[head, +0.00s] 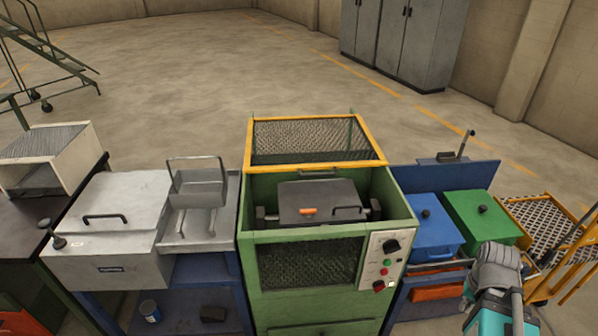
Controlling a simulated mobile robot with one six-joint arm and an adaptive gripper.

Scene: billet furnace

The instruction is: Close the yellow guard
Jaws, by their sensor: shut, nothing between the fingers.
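The yellow guard (312,142) is a mesh panel in a yellow frame at the back of the green machine (310,280). It stands raised along the rear edge, so the machine's top is open. Below it, inside the open top, a dark grey lid (318,190) with a handle and a small orange piece shows. A grey and teal part of my arm shows at the lower right, in front of the blue bench. My gripper's fingers do not show.
A control panel (382,262) with a knob and buttons is on the machine's front right. A grey fryer-like box (112,215) and basket (200,182) stand left. Blue (433,228) and green (480,218) lidded boxes and a yellow cart (550,235) stand right. Open floor lies behind.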

